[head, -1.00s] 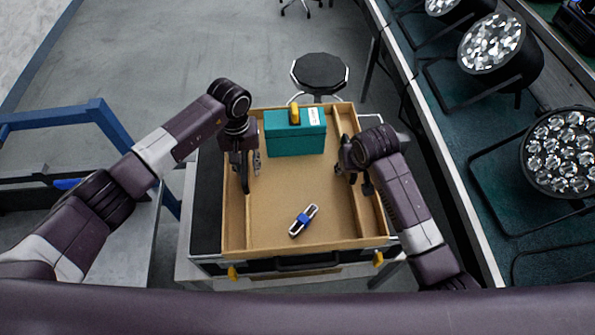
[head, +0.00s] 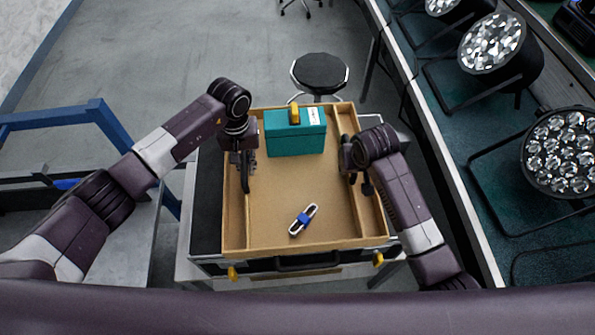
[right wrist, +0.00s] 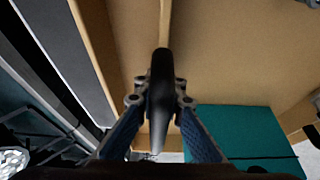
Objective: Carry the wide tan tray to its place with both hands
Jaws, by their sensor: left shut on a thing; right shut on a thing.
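The wide tan tray (head: 275,205) sits on a black case on a grey stand in front of me, with a thin inner divider along its left and right sides.
In the tray, a teal box (head: 295,138) with a yellow handle stands at the back, and a blue-and-silver item (head: 304,219) lies near the front. A round stool (head: 320,72) stands behind. A bench with lamps (head: 495,42) runs along the right. Blue framing (head: 62,118) is at left.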

